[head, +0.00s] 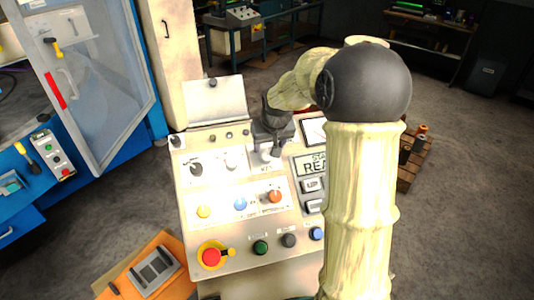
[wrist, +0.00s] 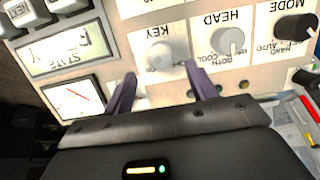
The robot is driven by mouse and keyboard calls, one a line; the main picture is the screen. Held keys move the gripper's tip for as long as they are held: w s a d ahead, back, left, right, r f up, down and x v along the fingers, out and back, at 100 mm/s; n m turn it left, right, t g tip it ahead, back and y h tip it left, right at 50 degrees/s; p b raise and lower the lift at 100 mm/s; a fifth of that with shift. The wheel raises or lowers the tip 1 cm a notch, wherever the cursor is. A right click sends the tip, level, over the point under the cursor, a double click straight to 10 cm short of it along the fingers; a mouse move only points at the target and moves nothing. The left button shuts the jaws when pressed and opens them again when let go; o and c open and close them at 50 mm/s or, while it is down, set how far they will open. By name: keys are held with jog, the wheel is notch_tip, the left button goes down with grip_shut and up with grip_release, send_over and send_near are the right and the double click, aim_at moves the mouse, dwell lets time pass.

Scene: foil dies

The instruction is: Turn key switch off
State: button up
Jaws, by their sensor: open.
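The key switch (wrist: 165,54) is a pale grey round knob under an upside-down "KEY" label in the wrist view, on a cream control panel (wrist: 125,20). My gripper (wrist: 160,69) is open and empty, its two purple-grey fingers spread to either side of the knob's line. The fingertips sit just below the knob in the wrist view; I cannot tell how far off the panel they are. In the head view my gripper (head: 270,148) hangs over the panel's upper middle, at the "KEY" label, and mostly hides the knob.
Beside it are the pale "HEAD" knob (wrist: 230,42) and the black "MODE" knob (wrist: 297,27). An analog meter (wrist: 74,98) and a display (wrist: 65,50) flank the other side. A red emergency button (head: 211,257) and coloured buttons lie lower on the panel.

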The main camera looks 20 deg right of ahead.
aim_at(267, 155)
jog(key=p+x, duration=0.1)
jog(key=x, duration=0.6)
jog(key=shift+w+f, duration=0.1)
jog(key=shift+f, duration=0.2)
jog(key=c, duration=1)
